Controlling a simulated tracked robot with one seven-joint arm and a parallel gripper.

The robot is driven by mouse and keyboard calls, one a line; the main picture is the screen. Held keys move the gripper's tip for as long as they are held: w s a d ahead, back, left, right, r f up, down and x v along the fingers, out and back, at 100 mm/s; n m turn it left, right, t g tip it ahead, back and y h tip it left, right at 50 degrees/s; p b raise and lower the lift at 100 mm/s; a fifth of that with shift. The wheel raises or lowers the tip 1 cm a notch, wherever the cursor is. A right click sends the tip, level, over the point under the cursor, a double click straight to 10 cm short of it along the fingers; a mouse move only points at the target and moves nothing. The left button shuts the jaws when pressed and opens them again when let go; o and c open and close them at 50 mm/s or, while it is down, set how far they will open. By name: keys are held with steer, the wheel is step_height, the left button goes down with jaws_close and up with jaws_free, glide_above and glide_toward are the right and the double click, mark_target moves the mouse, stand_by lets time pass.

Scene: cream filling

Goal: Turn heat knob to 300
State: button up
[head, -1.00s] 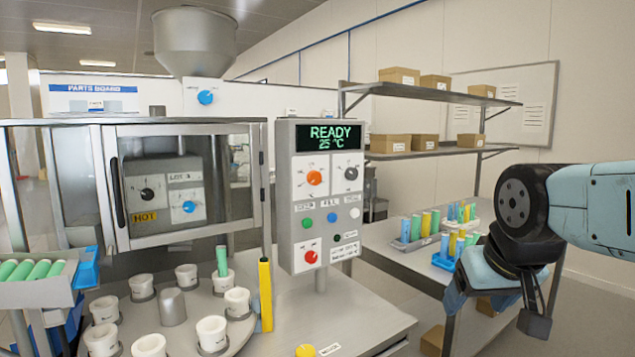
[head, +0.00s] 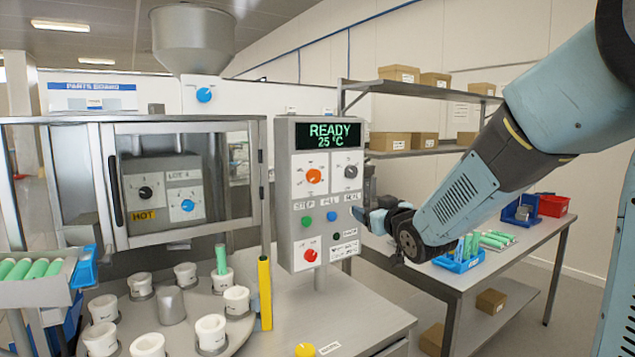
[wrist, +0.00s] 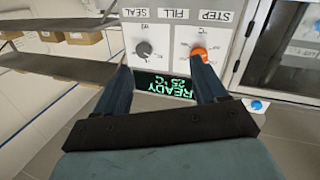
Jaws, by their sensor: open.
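The control panel (head: 284,200) stands at the centre of the head view, its display (head: 329,134) reading READY 25 °C. An orange knob (head: 314,176) sits below the display on a white dial plate, beside a grey knob (head: 350,171). The dial numbers are too small to read. In the wrist view the panel is upside down. My gripper (wrist: 163,72) is open and empty in front of it. The orange knob (wrist: 198,54) lies just beyond the right finger's tip, and the grey knob (wrist: 144,48) is nearer the left finger. I cannot tell whether a finger touches either.
Coloured buttons and a red knob (head: 310,255) sit lower on the panel. A yellow post (head: 265,293) and a turntable of white cups stand to its left. A glass-doored oven (head: 182,190) is beyond. Shelves (head: 420,88) and a side table lie right.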

mark_target(315, 178)
steer(key=w+a+r+n+y, duration=0.1)
steer(key=w+a+y, duration=0.1)
steer(key=w+a, duration=0.2)
steer(key=w+a+r+n+t+y, duration=0.1)
steer(key=w+a+r+y, duration=0.1)
steer(key=w+a, duration=0.2)
steer(key=w+a+r+n+y, duration=0.1)
steer(key=w+a+y, duration=0.2)
steer(key=w+a, duration=0.2)
steer(key=shift+w+a+r+t, duration=0.1)
steer(key=shift+a+r+t, duration=0.1)
steer(key=shift+t, duration=0.2)
steer(key=shift+c, duration=0.4)
steer(key=c, duration=0.9)
steer(key=shift+a, duration=0.15)
steer(key=shift+c, duration=0.3)
